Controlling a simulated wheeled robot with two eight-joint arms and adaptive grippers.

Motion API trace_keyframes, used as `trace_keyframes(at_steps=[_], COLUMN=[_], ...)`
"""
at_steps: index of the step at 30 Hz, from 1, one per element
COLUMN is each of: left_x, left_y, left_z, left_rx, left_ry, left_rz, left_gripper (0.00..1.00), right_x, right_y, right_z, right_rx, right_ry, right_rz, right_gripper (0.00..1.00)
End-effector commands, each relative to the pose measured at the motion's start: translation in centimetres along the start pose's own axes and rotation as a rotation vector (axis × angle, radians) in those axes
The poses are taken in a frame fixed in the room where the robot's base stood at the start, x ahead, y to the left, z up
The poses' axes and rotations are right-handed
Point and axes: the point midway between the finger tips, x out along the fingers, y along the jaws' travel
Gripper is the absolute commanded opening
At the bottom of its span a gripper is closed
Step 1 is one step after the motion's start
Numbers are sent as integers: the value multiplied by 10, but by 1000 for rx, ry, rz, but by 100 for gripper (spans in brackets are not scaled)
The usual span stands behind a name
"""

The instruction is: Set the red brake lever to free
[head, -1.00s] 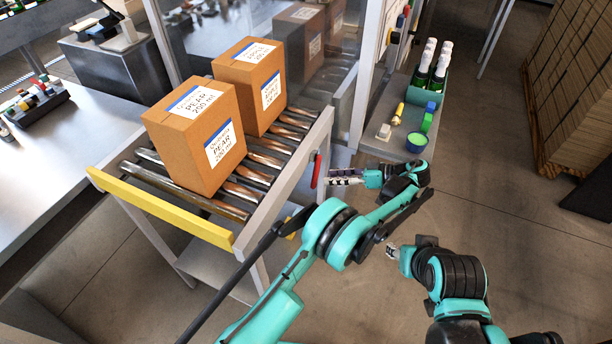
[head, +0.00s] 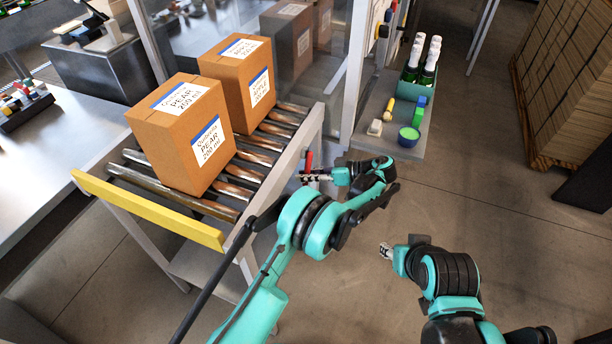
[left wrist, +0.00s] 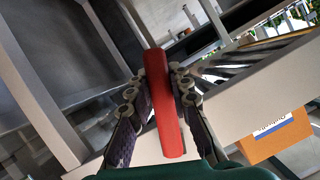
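The red brake lever (head: 308,159) stands at the side rail of the roller conveyor, near its right end. In the left wrist view the red lever (left wrist: 167,105) runs between the two dark finger pads. My left gripper (head: 306,176) is at the lever, and its fingers (left wrist: 160,85) close in on both sides with almost no gap visible. The fingers hide the lever's lower part in the head view. My right gripper (head: 384,250) hangs over the floor, away from the lever, and its finger opening is too small to judge.
Two cardboard boxes, a front one (head: 182,140) and a rear one (head: 238,85), stand on the rollers (head: 150,178). A yellow bar (head: 150,210) closes the conveyor's near end. The floor right is open.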

Motion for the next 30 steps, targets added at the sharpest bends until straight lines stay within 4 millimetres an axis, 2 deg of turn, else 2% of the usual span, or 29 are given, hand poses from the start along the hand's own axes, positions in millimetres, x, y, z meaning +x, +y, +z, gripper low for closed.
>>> trace_keyframes(at_steps=[7, 16, 24, 25, 27, 30], left_x=[0, -1, -1, -1, -1, -1], left_y=[-1, -18, -19, -19, -19, -19], left_z=[0, -2, -2, -2, -2, -2], left_rx=[14, 220, 231, 231, 230, 230], left_ry=[0, 0, 0, 0, 0, 0], left_rz=[-6, -93, -96, -96, -96, -96], left_gripper=[0, 0, 0, 22, 40, 41], right_x=[0, 2, 2, 2, 2, 2], right_y=[0, 0, 0, 0, 0, 0], right_z=[0, 2, 2, 2, 2, 2], right_rx=[0, 0, 0, 0, 0, 0], right_ry=[0, 0, 0, 0, 0, 0], right_rz=[0, 0, 0, 0, 0, 0], right_gripper=[40, 40, 40, 40, 40, 40])
